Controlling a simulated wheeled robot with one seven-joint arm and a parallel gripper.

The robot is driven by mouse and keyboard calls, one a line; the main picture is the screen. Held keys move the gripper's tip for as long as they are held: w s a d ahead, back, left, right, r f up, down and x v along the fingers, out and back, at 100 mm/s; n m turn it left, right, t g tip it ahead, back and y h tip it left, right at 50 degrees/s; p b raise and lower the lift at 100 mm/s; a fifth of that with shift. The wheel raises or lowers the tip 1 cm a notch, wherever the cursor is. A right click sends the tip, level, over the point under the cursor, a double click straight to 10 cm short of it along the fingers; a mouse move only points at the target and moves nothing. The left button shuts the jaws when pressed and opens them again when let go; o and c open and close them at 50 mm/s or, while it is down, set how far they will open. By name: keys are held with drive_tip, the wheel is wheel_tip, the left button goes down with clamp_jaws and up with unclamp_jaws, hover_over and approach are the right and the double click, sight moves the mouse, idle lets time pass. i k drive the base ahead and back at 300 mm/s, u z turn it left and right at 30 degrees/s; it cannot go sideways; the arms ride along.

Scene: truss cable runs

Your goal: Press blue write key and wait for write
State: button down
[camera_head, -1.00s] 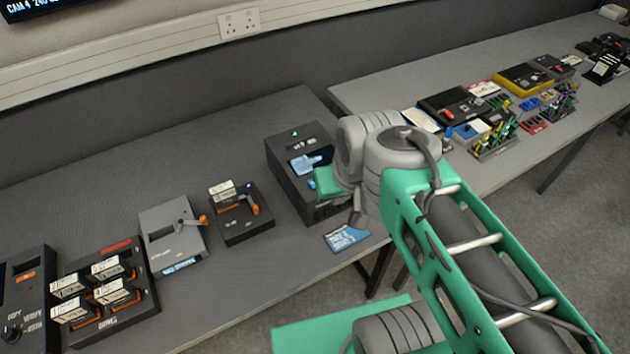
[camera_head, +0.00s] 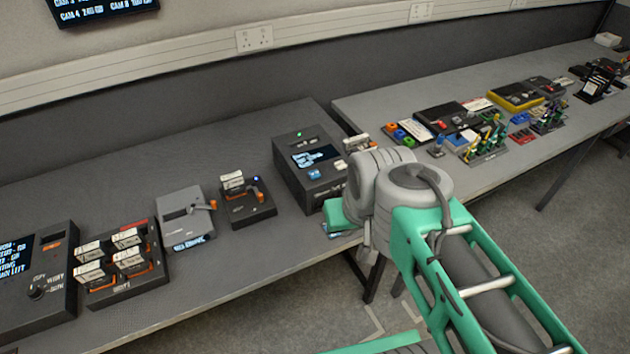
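The blue write key (camera_head: 314,174) is on the front of a black box-shaped unit (camera_head: 296,182), below its lit screen (camera_head: 315,156). The screen shows pale blue marks that I cannot read, and a green light glows on the unit's top. The key is uncovered, and I cannot tell whether it is pressed in. My gripper (camera_head: 341,214) shows only as a green part beside the unit's lower right front, to the right of and below the key. Its fingertips are hidden or not distinguishable, and no contact with the key shows.
Left of the unit stand a dark reader with a lever (camera_head: 251,206), a grey lever unit (camera_head: 187,217), a rack with several cartridges (camera_head: 128,282) and a copy station (camera_head: 37,291). An orange-and-white item (camera_head: 357,143) shows behind my wrist. A second table carries cases and tools.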

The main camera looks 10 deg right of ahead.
sight(314, 175)
drive_tip(key=u, duration=0.5)
drive_tip(key=i, duration=0.45)
drive_tip(key=u, duration=1.5)
